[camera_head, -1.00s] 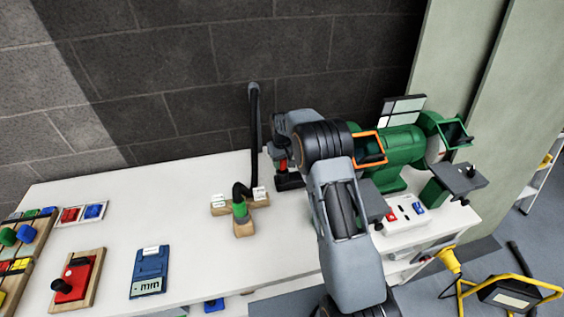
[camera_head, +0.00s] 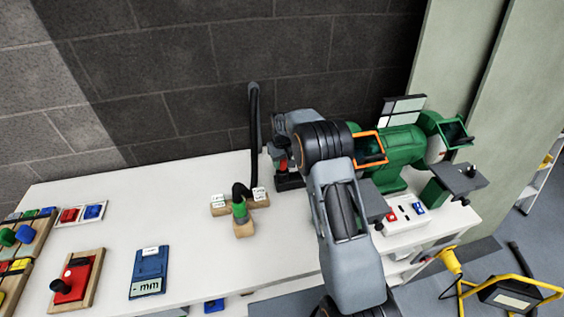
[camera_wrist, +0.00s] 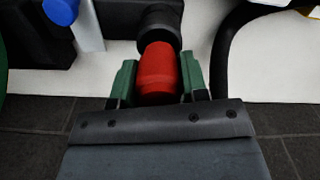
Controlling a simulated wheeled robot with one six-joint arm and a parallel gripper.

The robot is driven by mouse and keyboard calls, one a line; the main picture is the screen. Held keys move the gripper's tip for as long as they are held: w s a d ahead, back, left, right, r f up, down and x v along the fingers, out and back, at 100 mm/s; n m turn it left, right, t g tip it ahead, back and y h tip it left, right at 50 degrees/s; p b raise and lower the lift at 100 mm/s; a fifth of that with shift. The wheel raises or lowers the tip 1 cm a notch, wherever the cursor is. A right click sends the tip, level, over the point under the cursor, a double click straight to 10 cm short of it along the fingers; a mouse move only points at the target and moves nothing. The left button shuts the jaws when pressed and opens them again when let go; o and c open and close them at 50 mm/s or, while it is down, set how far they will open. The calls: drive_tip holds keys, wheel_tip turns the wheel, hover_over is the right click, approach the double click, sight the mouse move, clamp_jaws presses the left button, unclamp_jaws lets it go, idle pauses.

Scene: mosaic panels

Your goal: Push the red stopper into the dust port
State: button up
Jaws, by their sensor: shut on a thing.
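In the wrist view, my gripper (camera_wrist: 158,74) is shut on the red stopper (camera_wrist: 158,70), with one green finger on each side of it. The stopper's far end meets the round black dust port (camera_wrist: 158,25). I cannot tell how far inside the port it sits. In the head view, a small red part, seemingly the stopper (camera_head: 283,163), shows beside my arm at the left end of the green grinder (camera_head: 398,150). My arm hides most of the gripper and port there.
A black hose (camera_wrist: 224,65) curves close on the right in the wrist view. A blue knob (camera_wrist: 62,11) is at upper left. On the white bench (camera_head: 110,225) stand a wooden stand (camera_head: 243,228), a blue meter (camera_head: 149,272) and a red switch board (camera_head: 76,280).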

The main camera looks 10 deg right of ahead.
drive_tip(key=shift+f+b, duration=0.95)
drive_tip(key=shift+f, duration=0.35)
drive_tip(key=o, duration=1)
wheel_tip(320, 180, up, 14)
drive_tip(key=shift+f+b, duration=0.1)
drive_tip(key=shift+b, duration=0.6)
